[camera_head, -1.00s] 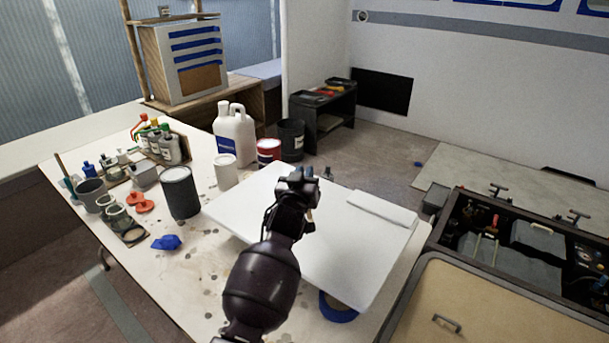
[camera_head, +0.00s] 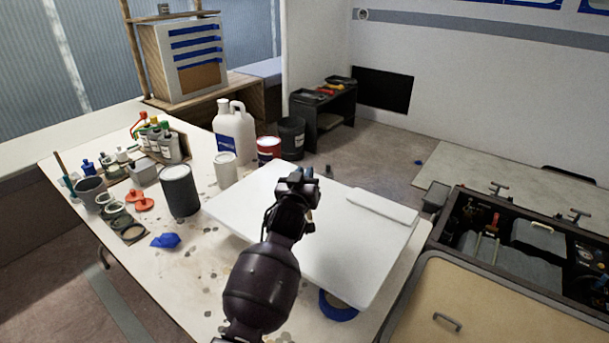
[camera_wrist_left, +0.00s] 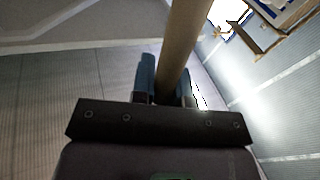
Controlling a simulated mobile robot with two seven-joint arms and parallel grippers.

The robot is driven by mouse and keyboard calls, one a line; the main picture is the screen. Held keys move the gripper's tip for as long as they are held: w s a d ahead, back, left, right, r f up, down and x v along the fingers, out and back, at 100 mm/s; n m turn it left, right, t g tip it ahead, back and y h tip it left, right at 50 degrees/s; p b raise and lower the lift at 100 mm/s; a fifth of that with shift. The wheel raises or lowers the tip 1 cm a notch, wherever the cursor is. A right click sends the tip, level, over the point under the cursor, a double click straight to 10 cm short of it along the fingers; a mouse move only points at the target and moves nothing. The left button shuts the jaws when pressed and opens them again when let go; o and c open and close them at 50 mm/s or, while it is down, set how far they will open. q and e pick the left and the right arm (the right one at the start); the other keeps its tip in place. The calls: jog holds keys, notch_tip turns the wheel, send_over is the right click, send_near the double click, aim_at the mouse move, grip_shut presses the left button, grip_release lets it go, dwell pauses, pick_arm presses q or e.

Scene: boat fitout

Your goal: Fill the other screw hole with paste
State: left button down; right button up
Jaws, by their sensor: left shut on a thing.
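My left gripper (camera_head: 308,188) is above the white panel (camera_head: 350,250) on the worktable, with its arm rising from the bottom of the head view. In the left wrist view, the left gripper (camera_wrist_left: 170,85) has its blue-grey fingers shut on a tan stick-like handle (camera_wrist_left: 183,40). The handle's far end is out of that view, so I cannot tell what tool it belongs to. No screw hole can be made out, and part of the panel is hidden behind my arm. No paste is clearly recognisable. My right gripper is not in view.
The worktable (camera_head: 205,275) holds a dark can (camera_head: 180,192), a white jug (camera_head: 234,135), small open pots and bottles on the left, and a crumpled blue cloth (camera_head: 166,241). A blue tape roll (camera_head: 338,308) sits under the panel's front edge. An open toolbox (camera_head: 520,235) stands right.

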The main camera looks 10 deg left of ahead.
pick_arm(q)
jog(key=shift+f, duration=0.15)
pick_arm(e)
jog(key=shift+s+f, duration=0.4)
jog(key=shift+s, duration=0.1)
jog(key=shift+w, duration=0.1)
pick_arm(q)
jog(key=shift+f, duration=0.1)
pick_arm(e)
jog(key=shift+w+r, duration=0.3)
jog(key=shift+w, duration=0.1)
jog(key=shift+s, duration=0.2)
pick_arm(q)
notch_tip(320, 180, up, 7)
jog(key=p, duration=0.5)
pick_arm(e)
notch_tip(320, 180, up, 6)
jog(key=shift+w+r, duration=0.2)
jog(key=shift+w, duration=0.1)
